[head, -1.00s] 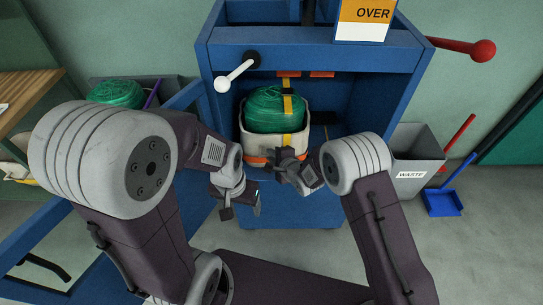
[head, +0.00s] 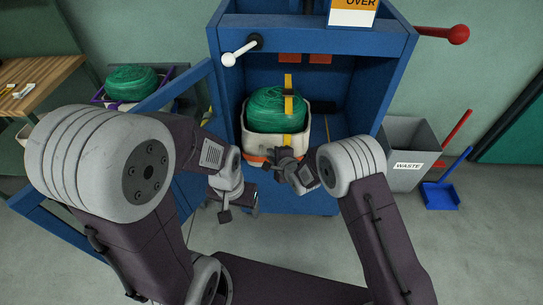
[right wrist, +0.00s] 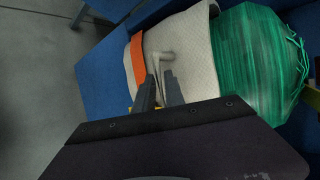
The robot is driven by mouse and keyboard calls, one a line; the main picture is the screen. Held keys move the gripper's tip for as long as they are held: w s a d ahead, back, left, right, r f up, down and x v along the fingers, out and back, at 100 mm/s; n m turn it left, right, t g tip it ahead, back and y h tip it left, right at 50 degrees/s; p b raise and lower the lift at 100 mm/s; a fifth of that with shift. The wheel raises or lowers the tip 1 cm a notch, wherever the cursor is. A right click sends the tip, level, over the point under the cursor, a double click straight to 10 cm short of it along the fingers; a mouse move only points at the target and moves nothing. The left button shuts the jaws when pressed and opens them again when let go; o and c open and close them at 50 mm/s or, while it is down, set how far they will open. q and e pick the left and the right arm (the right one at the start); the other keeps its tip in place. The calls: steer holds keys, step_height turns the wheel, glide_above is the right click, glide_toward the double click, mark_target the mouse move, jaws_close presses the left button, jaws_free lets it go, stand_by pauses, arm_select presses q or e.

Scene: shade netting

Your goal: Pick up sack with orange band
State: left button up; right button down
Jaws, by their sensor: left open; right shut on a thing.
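The sack with the orange band (head: 313,133) is cream, filled with green netting (head: 277,108), and sits upright at the front opening of the blue press. A yellow strap runs over its top. Its orange band (right wrist: 137,60) shows in the right wrist view, along with a pale loop on its side. My right gripper (head: 277,161) is shut on the sack's near side, at the loop; its fingertips (right wrist: 160,78) partly hide the grip. My left gripper (head: 238,205) is open and empty, below and left of the sack. The sack's underside is hidden.
The blue press (head: 393,80) surrounds the sack at the back and sides, with its door (head: 175,95) swung open to the left. Another green netting bundle (head: 132,82) stands behind the door. A grey waste bin (head: 407,155) and blue dustpan (head: 440,196) are at right.

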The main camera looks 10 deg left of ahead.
steer(key=c, duration=1.3)
jaws_free()
steer(key=shift+w+a, duration=0.1)
steer(key=p+v, duration=0.2)
steer(key=v, duration=0.7)
